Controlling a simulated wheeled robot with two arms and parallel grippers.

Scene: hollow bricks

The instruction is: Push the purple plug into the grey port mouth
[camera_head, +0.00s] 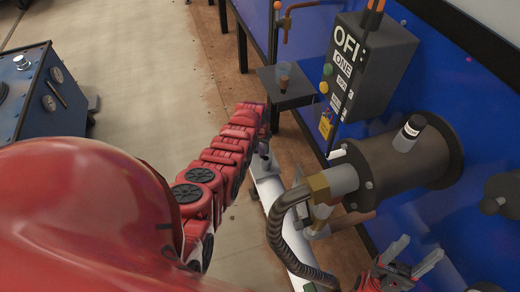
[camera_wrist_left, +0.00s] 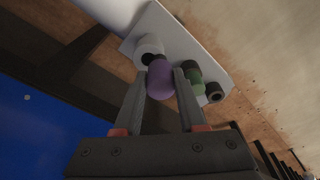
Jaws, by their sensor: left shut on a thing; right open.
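In the left wrist view the purple plug (camera_wrist_left: 160,80) is between the fingertips of my left gripper (camera_wrist_left: 160,88), which is shut on it. The grey port (camera_wrist_left: 149,44) with a dark mouth is just beyond the plug, on a white plate (camera_wrist_left: 183,48). The plug's far end overlaps the port's edge in this view; I cannot tell whether it has entered the mouth. In the head view my left gripper (camera_head: 264,152) is small at the end of the red arm, and the plug cannot be made out. My right gripper (camera_head: 402,262) is open and empty at the lower right.
A green port (camera_wrist_left: 194,80) and a dark-mouthed port (camera_wrist_left: 214,92) sit beside the grey one. In the head view a white beam (camera_head: 270,190) runs below the left gripper. A brown hose (camera_head: 276,232) and a large dark cylinder (camera_head: 425,158) stand to its right.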

